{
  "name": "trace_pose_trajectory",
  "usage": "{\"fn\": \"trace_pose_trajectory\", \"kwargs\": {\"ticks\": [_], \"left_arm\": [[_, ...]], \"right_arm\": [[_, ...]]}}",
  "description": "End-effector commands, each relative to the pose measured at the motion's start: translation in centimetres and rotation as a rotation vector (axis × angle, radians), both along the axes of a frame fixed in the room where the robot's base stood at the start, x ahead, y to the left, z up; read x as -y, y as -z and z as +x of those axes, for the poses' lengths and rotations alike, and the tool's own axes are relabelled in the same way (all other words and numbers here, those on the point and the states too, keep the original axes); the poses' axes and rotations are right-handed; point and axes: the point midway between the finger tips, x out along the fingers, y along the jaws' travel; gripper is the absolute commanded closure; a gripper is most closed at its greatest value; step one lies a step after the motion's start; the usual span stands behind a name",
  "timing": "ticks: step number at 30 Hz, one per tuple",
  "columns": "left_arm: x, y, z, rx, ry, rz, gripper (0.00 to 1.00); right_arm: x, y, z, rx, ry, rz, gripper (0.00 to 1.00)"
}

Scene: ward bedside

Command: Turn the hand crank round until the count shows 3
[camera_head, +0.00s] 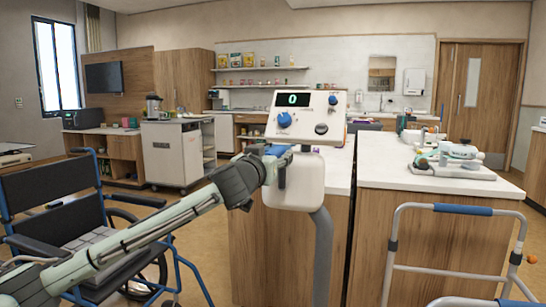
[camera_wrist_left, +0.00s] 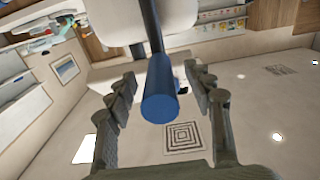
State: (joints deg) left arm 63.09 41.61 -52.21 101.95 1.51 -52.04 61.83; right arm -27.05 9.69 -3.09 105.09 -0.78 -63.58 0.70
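The crank device is a white console (camera_head: 305,100) on a white housing (camera_head: 300,180) and a grey post. Its green display (camera_head: 293,99) reads 0. The crank's blue handle (camera_head: 278,150) shows at the console's lower left. In the left wrist view the blue handle (camera_wrist_left: 168,95), on a dark rod, points toward the camera between my fingers. My left gripper (camera_head: 268,165) is at the handle. It also shows in the left wrist view (camera_wrist_left: 160,78), open, one finger each side of the handle, with gaps visible. My right gripper is not in view.
A blue-framed wheelchair (camera_head: 75,220) stands at the left, under my left arm. A walker (camera_head: 450,208) stands at the front right. Wood counters with white tops (camera_head: 385,165) stand behind the device. A white cart (camera_head: 170,152) is farther back.

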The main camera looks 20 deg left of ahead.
Motion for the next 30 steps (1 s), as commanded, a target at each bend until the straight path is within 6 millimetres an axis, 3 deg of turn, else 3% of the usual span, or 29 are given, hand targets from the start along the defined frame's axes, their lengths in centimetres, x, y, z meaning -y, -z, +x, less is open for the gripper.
{"fn": "trace_pose_trajectory", "kwargs": {"ticks": [1, 12, 14, 22, 30], "left_arm": [[0.0, 0.0, 0.0, 0.000, 0.000, 0.000, 0.57], [0.0, 0.0, 0.0, 0.000, 0.000, 0.000, 1.00], [0.2, 0.1, 0.0, 0.000, 0.001, 0.000, 1.00], [4.4, 1.2, -0.2, -0.003, 0.006, -0.002, 1.00], [5.0, 1.3, -0.2, -0.004, 0.003, 0.000, 1.00]], "right_arm": [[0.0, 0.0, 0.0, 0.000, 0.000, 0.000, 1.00], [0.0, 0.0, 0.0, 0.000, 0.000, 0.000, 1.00], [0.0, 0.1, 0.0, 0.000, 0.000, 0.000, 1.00], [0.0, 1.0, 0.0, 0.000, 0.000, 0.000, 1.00], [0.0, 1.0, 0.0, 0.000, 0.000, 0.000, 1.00]]}}
